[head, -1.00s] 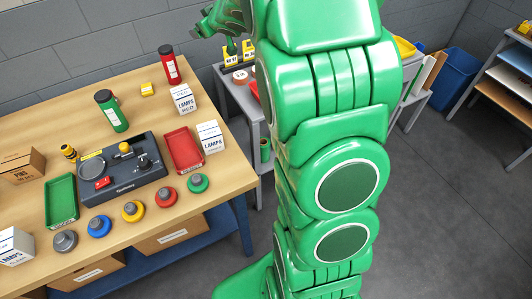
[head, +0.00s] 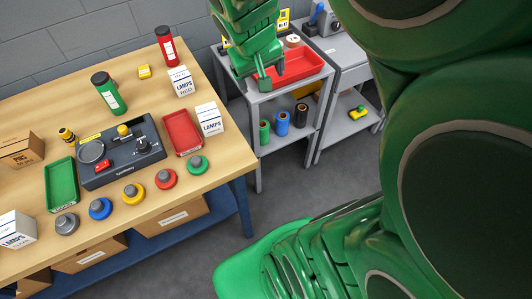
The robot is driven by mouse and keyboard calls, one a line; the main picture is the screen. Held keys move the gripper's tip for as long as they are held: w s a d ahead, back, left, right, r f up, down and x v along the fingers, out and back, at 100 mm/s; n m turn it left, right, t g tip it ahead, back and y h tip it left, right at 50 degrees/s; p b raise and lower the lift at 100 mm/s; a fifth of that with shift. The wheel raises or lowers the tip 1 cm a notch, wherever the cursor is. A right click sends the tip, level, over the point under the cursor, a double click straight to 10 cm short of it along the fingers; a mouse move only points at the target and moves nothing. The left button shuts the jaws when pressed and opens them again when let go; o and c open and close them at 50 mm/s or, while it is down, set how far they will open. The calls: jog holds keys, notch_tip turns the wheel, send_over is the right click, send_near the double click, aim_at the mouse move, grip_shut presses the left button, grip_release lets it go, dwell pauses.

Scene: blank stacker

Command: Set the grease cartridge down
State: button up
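My gripper (head: 265,78) hangs over the near left part of the red tray (head: 305,72) on top of the grey stand, fingers pointing down. Green arm parts cover the space between its fingers, so I cannot tell whether it is open or shut, or holds anything. No grease cartridge can be made out for certain. A red cylinder (head: 166,46) and a dark green, black-capped cylinder (head: 108,94) with white labels stand upright on the wooden table. Black, blue and green cylinders stand on the stand's lower shelf.
The wooden table (head: 215,165) at left holds a dark device panel (head: 125,165), green and red trays, lamp boxes and several coloured knobs. The grey stand (head: 257,105) is beside it, with another grey shelf unit at right. My arm hides the right side.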

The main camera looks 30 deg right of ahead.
jog(key=s+a+g+y, duration=0.1)
jog(key=s+a, duration=0.2)
jog(key=s, duration=0.3)
jog(key=s+a+f+g+y, duration=0.1)
jog(key=s+a+g, duration=0.1)
jog(key=s, duration=0.5)
jog(key=s+a+g+y, duration=0.1)
jog(key=s+a, duration=0.3)
jog(key=s, duration=0.2)
jog(key=shift+s+a+f+n+g, duration=0.15)
jog(key=shift+s+a+n+g, duration=0.1)
jog(key=shift+s+n+g, duration=0.15)
jog(key=o, duration=0.3)
jog(key=shift+w, duration=0.25)
jog(key=w+a+r+n+t, duration=0.1)
jog(key=w+r+n, duration=0.2)
jog(key=w+n, duration=0.85)
jog(key=w+a+r+n+t, duration=0.1)
jog(key=w+r+n, duration=0.4)
jog(key=w, duration=1.2)
notch_tip(320, 180, down, 12)
jog(key=n, duration=0.1)
jog(key=shift+s, duration=0.25)
jog(key=shift+a+n, duration=0.1)
jog(key=shift+n, duration=0.15)
jog(key=shift+r, duration=0.1)
